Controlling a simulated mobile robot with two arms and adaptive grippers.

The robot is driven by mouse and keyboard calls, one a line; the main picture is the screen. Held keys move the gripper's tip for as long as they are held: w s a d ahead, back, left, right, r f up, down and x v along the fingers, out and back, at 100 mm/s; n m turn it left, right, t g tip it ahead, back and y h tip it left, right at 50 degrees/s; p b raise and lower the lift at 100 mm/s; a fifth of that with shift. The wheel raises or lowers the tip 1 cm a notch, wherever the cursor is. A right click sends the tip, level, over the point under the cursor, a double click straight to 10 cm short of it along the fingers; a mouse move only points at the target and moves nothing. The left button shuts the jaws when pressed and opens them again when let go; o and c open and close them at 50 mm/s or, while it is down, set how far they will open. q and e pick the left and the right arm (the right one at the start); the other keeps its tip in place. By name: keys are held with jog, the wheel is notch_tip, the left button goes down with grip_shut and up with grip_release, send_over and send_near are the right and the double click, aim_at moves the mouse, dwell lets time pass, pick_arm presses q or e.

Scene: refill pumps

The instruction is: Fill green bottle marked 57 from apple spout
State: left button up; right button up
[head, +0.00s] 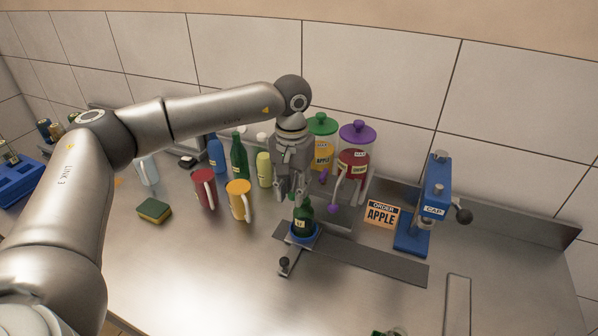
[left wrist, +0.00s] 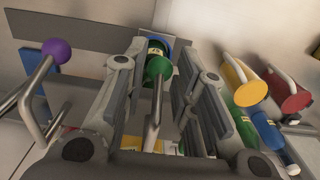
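A green bottle (head: 303,221) with a pale label stands upright in a blue ring holder (head: 316,239), below the dispensers. The number on its label is too small to read. The apple dispenser (head: 322,155) has a green lid and an orange label; my arm and gripper partly hide it. My left gripper (head: 290,194) points down in front of it, above the bottle. In the left wrist view, its fingers are spread around a metal lever with a green knob (left wrist: 158,69), with gaps at both sides. The bottle's label (left wrist: 156,47) shows beyond the knob. The right gripper is not seen.
A purple-lidded dispenser (head: 353,165) stands close at the right, its purple knob (left wrist: 57,51) beside my gripper. An order card (head: 382,214) reads APPLE. The blue CAP press (head: 436,190) stands further right. Mugs (head: 239,200), another green bottle (head: 239,160) and a sponge (head: 154,211) are left.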

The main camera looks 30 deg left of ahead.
aim_at(293, 195)
pick_arm(q)
jog(key=c, duration=0.3)
jog(key=shift+c, duration=0.2)
jog(key=shift+f, duration=0.1)
jog(key=shift+o, duration=0.2)
jog(key=shift+f+b, duration=1.8)
jog(key=shift+f, duration=0.5)
jog(key=shift+s+f, duration=0.15)
jog(key=shift+c, duration=0.2)
jog(key=shift+f, duration=0.15)
dwell(3.8)
